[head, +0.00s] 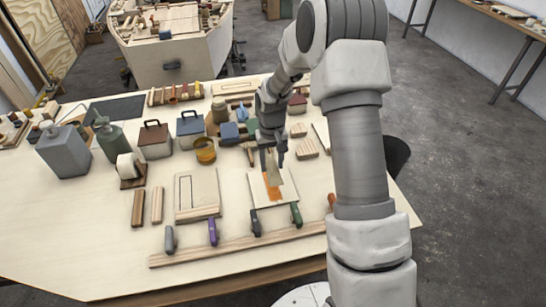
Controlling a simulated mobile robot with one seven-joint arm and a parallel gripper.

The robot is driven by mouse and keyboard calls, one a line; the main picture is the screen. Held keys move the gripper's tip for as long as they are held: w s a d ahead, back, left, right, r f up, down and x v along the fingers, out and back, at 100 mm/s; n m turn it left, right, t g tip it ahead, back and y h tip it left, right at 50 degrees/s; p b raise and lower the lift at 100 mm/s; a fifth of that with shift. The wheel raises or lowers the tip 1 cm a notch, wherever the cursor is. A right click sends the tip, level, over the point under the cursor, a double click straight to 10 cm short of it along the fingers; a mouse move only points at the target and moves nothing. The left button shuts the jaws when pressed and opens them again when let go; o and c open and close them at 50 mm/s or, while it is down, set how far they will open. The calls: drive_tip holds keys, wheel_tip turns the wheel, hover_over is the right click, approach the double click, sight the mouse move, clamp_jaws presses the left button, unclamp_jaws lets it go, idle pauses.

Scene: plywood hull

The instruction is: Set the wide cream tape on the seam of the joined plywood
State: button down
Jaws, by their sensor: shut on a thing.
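My gripper (272,156) is above the far part of a pale plywood panel (287,184) at the right of the table. It is shut on a cream strip (274,174), which looks like the wide cream tape and hangs below the fingers. An orange band (271,192) runs down the panel, and the strip's lower end overlaps it in the picture. I cannot tell whether the strip touches the panel. The seam itself does not show clearly; the orange band covers the panel's middle.
Another plywood panel (206,190) with a narrow outline lies to the left. Several clamps, one purple (212,232), line the near side by a long wooden strip (205,252). A white roll (128,166), a grey jug (64,152) and an amber jar (205,151) stand left. The front left table is clear.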

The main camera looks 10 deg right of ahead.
drive_tip(key=shift+f+b, duration=2.35)
drive_tip(key=shift+f, duration=1.45)
drive_tip(key=shift+c, duration=1.1)
unclamp_jaws()
wheel_tip(320, 180, up, 17)
drive_tip(key=b, duration=0.1)
drive_tip(key=shift+r, duration=0.2)
